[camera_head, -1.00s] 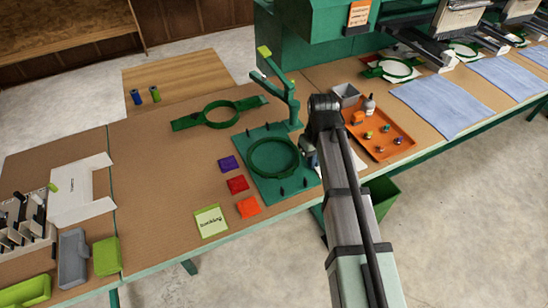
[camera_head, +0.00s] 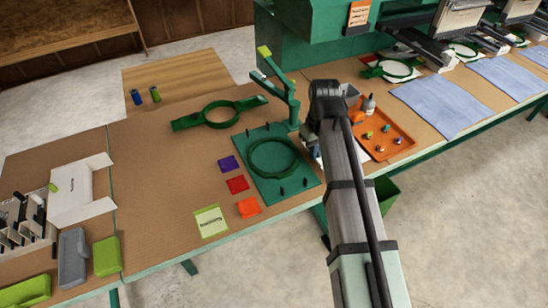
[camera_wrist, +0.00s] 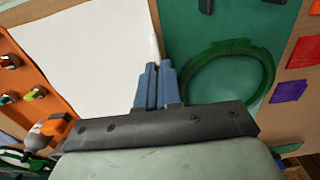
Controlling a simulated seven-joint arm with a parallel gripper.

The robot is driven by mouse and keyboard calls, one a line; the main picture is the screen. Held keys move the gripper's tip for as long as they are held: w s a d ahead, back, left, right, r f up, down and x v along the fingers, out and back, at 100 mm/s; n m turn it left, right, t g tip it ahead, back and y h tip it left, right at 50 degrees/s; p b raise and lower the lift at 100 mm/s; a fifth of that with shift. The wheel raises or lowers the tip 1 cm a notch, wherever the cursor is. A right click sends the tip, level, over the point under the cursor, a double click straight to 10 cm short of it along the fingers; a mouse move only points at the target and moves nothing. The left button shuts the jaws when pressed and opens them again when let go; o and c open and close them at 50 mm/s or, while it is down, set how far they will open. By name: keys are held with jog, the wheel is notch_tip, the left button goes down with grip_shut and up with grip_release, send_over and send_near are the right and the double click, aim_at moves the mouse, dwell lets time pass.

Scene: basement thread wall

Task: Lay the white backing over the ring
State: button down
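The white backing (camera_wrist: 85,55) is a plain white sheet filling the left of the wrist view. In the head view only a sliver of it (camera_head: 358,152) shows beside my arm, which hides the rest. The green ring (camera_wrist: 188,85) lies on the green board (camera_wrist: 215,22), right of my fingers in the wrist view; the ring (camera_head: 250,160) is bare in the head view. My gripper (camera_wrist: 159,66) has its two blue fingers close together at the backing's right edge, which runs in between the tips. My arm mostly hides the gripper in the head view.
An orange tray (camera_head: 397,137) with small spools and a bottle (camera_head: 368,105) stand right of my arm. A green post (camera_head: 292,100) rises behind the board. Purple, red and orange squares (camera_head: 238,184) lie left of it. A second green hoop (camera_head: 220,114) lies farther back.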

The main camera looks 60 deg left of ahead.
jog(key=shift+r, duration=0.45)
jog(key=r, duration=0.2)
send_over(251, 166)
jog(key=shift+w+a+f, duration=0.15)
jog(key=shift+w+a, duration=0.1)
jog(key=shift+a, duration=0.2)
jog(key=shift+s+f, duration=0.1)
jog(key=shift+s, duration=0.05)
jog(key=shift+f, duration=0.1)
jog(key=shift+f, duration=1.7)
jog(key=shift+f, duration=0.6)
